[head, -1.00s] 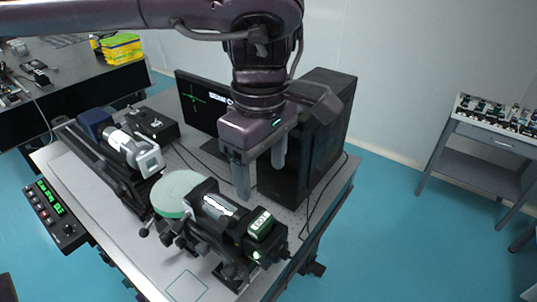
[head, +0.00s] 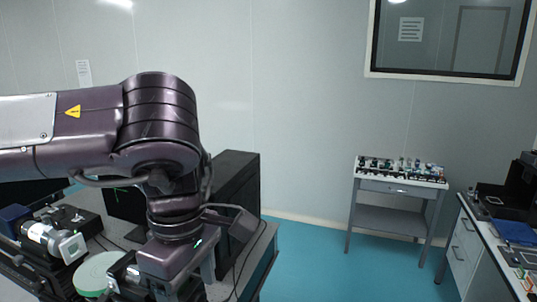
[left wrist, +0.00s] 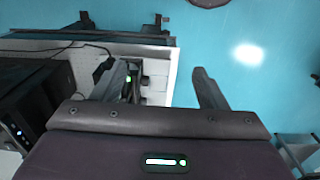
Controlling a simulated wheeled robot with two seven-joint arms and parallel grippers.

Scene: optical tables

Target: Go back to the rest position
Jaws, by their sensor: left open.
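My left arm comes in from the left in the head view, with its purple elbow bent high in front of the wall. My left gripper (head: 198,284) hangs low over the optical table, and its lower end is partly cut off by the frame. In the left wrist view my left gripper (left wrist: 157,80) has its two fingers wide apart with nothing held between them. The table edge and blue floor lie beyond the fingers. My right gripper is in neither view.
A black computer tower (head: 238,195) stands close beside the left gripper. A round green-white disc (head: 97,272) and instruments lie on the table to its left. A trolley (head: 398,187) with small parts and a white bench (head: 470,245) stand at right. Blue floor (head: 330,262) between is clear.

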